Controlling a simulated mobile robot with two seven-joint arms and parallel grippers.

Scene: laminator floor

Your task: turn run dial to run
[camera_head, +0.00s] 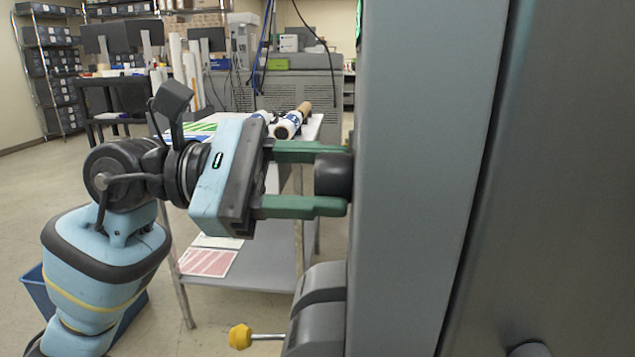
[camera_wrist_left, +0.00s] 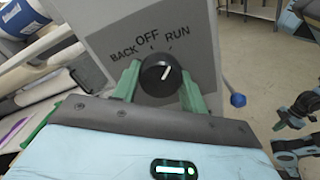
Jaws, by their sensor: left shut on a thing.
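The run dial (camera_head: 333,174) is a black round knob on the side of the grey machine panel. In the left wrist view the dial (camera_wrist_left: 160,76) sits below the printed words BACK, OFF and RUN. Its white pointer line leans up and to the right, towards the RUN side. My left gripper (camera_head: 331,180) reaches in from the left with its green fingers on either side of the dial, shut on it. The fingers also show in the left wrist view (camera_wrist_left: 158,86).
The grey machine cabinet (camera_head: 415,180) fills the right side. A yellow knob on a rod (camera_head: 240,337) sticks out below the gripper. A table (camera_head: 262,265) with rolls and printed sheets stands behind my left arm. Open floor lies at the left.

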